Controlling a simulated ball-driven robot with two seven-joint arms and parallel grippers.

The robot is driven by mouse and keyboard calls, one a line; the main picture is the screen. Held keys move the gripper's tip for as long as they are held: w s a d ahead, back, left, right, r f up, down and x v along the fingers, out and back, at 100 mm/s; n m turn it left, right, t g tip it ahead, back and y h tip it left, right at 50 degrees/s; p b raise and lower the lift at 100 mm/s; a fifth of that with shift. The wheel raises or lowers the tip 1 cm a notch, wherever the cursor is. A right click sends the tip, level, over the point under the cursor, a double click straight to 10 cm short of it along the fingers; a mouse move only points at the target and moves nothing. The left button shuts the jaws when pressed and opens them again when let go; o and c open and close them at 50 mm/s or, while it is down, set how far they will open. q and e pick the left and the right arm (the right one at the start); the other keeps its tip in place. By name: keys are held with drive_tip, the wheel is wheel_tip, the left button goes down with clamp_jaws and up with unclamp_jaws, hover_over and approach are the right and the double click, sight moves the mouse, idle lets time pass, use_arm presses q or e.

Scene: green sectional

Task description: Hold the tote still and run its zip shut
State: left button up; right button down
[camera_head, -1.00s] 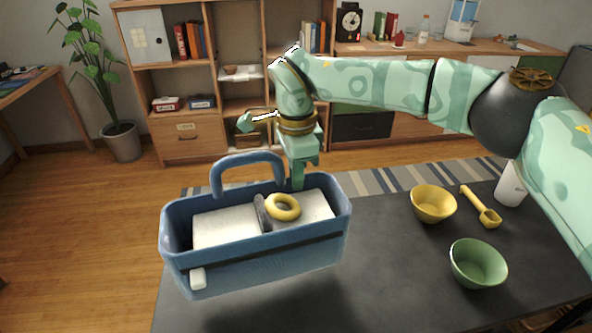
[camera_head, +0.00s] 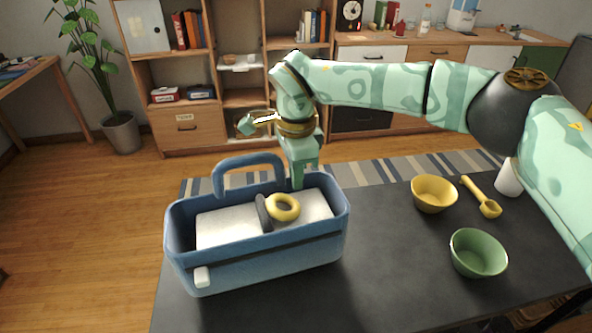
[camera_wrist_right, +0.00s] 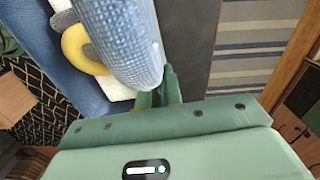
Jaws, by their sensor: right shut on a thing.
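The blue tote (camera_head: 290,256) has an arched handle (camera_head: 250,160) and an open top. It sits at the left of the dark table, seemingly resting on it. A dark zip line (camera_head: 262,246) runs along its front, with a white pull tab (camera_head: 202,276) at the left end. Inside are white blocks (camera_head: 226,226), a dark grey disc (camera_head: 263,213) and a yellow ring (camera_head: 284,207). My right gripper (camera_head: 297,183) is shut on the tote's back rim, right of the handle. The right wrist view shows its fingers (camera_wrist_right: 157,97) close by blue fabric, their tips partly hidden. My left gripper is out of view.
To the right on the table (camera_head: 370,270) are a yellow bowl (camera_head: 433,196), a yellow scoop (camera_head: 483,198), a green bowl (camera_head: 478,254) and a white cylinder (camera_head: 508,178). The tabletop between tote and bowls is clear. Shelves (camera_head: 185,128) and a potted plant (camera_head: 121,133) stand behind.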

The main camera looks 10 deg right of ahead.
drive_tip(key=shift+f, duration=1.25)
drive_tip(key=shift+f+b, duration=0.3)
drive_tip(key=shift+f, duration=0.25)
drive_tip(key=shift+r, duration=0.1)
